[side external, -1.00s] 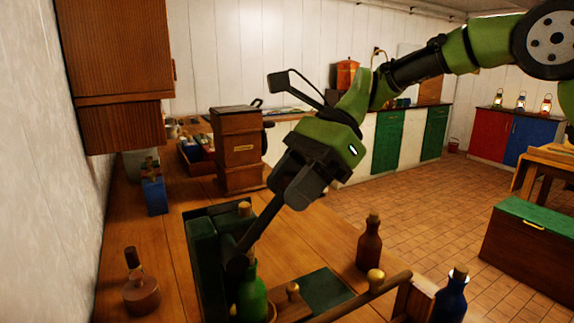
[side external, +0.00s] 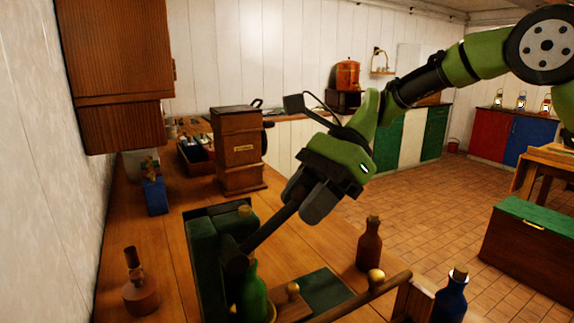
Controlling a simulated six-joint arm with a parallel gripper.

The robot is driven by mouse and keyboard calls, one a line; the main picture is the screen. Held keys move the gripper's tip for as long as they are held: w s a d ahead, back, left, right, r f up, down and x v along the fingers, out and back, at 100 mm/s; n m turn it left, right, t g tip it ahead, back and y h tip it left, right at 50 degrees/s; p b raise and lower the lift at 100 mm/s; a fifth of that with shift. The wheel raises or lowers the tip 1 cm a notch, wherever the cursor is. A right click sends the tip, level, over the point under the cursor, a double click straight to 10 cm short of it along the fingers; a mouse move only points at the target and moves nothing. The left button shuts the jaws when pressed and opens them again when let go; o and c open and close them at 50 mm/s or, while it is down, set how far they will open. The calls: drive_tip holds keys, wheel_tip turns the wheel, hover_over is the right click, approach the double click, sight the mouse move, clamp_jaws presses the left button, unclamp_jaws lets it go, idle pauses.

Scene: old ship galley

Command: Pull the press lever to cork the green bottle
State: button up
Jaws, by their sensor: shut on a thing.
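The green bottle (side external: 252,294) stands upright in the dark green press (side external: 206,262) at the lower middle of the side external view. The press lever (side external: 270,225) is a dark bar that slants up and to the right from the press. My gripper (side external: 300,190) is shut on the lever's upper end. The bottle's mouth is partly hidden against the press, so I cannot tell how a cork sits in it.
A brown bottle (side external: 370,243) stands right of the press, and a blue bottle (side external: 452,297) is farther right. A wooden rail with a brass knob (side external: 376,276) runs in front. A wooden box (side external: 238,150) and small blue box (side external: 155,196) stand behind.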

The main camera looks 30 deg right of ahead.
drive_tip(key=shift+d+f, duration=0.4)
drive_tip(key=shift+f, duration=0.4)
drive_tip(key=shift+d+f, duration=0.3)
drive_tip(key=shift+f, duration=0.35)
drive_tip(key=shift+d+f, duration=0.15)
drive_tip(key=shift+f, duration=0.5)
drive_tip(key=shift+d+f, duration=0.15)
drive_tip(key=shift+f, duration=0.45)
drive_tip(key=shift+d+f, duration=0.1)
drive_tip(key=shift+f, duration=0.7)
